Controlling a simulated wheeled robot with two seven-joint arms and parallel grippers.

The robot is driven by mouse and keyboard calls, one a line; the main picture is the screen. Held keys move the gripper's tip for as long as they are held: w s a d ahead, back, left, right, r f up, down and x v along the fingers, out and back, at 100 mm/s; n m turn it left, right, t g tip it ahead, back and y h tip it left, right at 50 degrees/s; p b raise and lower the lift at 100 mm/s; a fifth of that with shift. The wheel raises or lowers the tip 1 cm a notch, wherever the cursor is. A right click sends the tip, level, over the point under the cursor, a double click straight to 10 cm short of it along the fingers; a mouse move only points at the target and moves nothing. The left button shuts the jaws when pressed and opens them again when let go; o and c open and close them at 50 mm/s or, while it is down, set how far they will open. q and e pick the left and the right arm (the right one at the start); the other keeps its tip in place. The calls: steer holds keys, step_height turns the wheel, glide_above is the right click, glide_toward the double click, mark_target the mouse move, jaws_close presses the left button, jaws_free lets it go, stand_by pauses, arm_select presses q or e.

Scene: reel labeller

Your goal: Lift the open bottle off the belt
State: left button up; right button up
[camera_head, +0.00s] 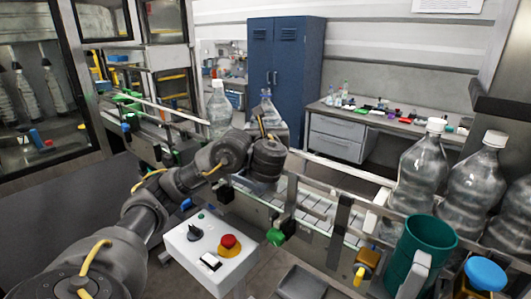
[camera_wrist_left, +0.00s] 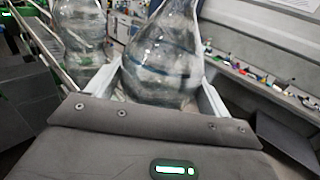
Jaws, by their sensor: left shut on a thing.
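The open bottle (camera_head: 266,105) is clear, with a bluish neck and no cap showing. It stands behind my left gripper (camera_head: 267,134) in the head view, and the gripper hides its lower part. In the left wrist view the bottle (camera_wrist_left: 165,62) sits between the two pale fingers of my left gripper (camera_wrist_left: 158,88), which is shut on it. The belt (camera_head: 312,207) runs from the back left to the front right. Whether the bottle's base touches the belt is hidden. My right gripper is not in view.
A white-capped bottle (camera_head: 218,110) stands on the line just left of the held one. Several capped bottles (camera_head: 420,170) stand at the right. A green cup (camera_head: 415,250), a control box (camera_head: 212,252) with a red button and rails lie in front. A blue cabinet (camera_head: 286,70) stands behind.

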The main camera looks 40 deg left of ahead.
arm_select(q)
steer(key=c, duration=0.4)
steer(key=shift+r, duration=0.2)
